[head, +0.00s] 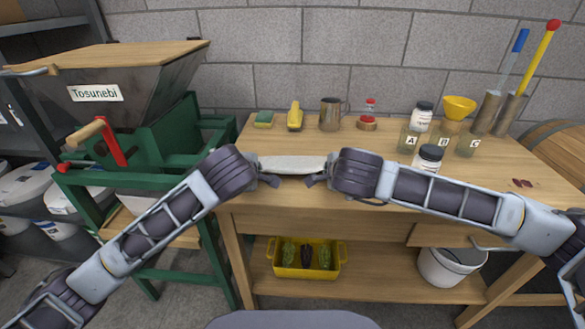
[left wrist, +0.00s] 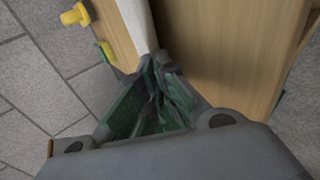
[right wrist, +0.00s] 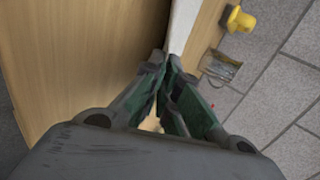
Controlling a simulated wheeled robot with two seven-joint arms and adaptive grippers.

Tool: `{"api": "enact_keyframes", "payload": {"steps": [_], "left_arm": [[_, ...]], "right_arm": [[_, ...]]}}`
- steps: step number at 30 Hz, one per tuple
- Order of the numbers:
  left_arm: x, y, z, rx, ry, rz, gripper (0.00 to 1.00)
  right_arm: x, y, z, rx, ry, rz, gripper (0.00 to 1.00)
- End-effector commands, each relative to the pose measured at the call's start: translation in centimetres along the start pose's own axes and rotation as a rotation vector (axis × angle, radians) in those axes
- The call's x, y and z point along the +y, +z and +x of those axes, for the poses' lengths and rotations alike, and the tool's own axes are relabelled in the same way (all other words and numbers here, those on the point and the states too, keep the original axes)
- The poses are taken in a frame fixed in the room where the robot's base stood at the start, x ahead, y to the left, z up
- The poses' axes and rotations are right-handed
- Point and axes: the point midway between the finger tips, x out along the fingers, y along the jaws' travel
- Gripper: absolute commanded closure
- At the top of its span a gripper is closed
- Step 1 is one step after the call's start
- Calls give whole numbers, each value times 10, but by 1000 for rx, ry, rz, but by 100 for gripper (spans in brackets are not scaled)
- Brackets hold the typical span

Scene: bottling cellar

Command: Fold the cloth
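The white cloth (head: 292,164) is a narrow pale strip at the front part of the wooden table, spanning the gap between my two grippers. My left gripper (head: 270,177) is at its left end; in the left wrist view the cloth (left wrist: 137,22) runs down to the closed fingertips (left wrist: 155,62). My right gripper (head: 317,177) is at its right end; in the right wrist view the cloth (right wrist: 181,28) meets the closed fingertips (right wrist: 170,62). Both grippers look shut on the cloth. Their fingers hide its ends, and its layers cannot be told.
On the table (head: 380,186) behind stand a sponge (head: 263,119), a yellow object (head: 295,116), a metal mug (head: 330,114) and a red-topped bottle (head: 369,115). Jars and a yellow funnel (head: 459,106) stand right. A dark-lidded jar (head: 429,157) is close behind my right arm. A green-framed hopper (head: 140,95) stands left.

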Motion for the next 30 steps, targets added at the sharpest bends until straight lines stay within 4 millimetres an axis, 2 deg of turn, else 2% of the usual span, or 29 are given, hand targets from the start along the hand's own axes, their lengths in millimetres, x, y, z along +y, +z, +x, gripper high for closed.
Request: {"api": "enact_keyframes", "payload": {"steps": [13,15,22,30], "left_arm": [[-1,0,0,0,17,0,100],[-1,0,0,0,17,0,89],[-1,0,0,0,17,0,61],[0,0,-1,0,17,0,61]], "right_arm": [[2,0,0,-1,-16,0,100],[2,0,0,-1,-15,0,89],[2,0,1,-1,-15,0,61],[1,0,0,-1,-15,0,61]]}}
